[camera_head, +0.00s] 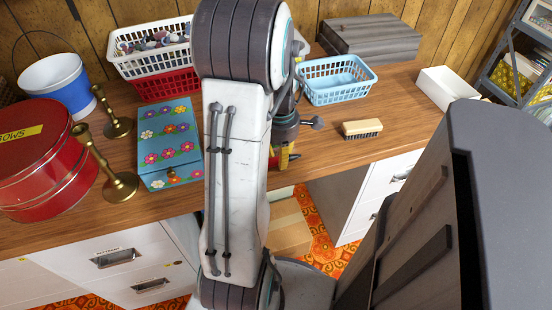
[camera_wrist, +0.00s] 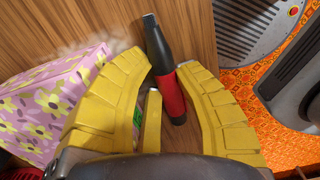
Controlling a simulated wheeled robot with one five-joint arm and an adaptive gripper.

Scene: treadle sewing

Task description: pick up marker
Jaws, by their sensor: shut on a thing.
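The marker (camera_wrist: 156,48) is dark grey with a red section. In the wrist view it lies between the yellow fingers of my gripper (camera_wrist: 166,72), which are shut on it near its red part. Its grey end points away past the fingertips over the wooden table. I cannot tell whether it still touches the wood. In the head view my gripper (camera_head: 284,158) is mostly hidden behind my arm, near the table's front edge, and the marker cannot be made out clearly there.
A lilac flowered surface (camera_wrist: 62,98) is close beside my left finger. On the table (camera_head: 325,155) stand a blue flowered box (camera_head: 165,130), two brass candlesticks (camera_head: 120,185), a red tin (camera_head: 40,160), a light-blue basket (camera_head: 340,82) and a brush (camera_head: 361,129). Bare wood lies around the brush.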

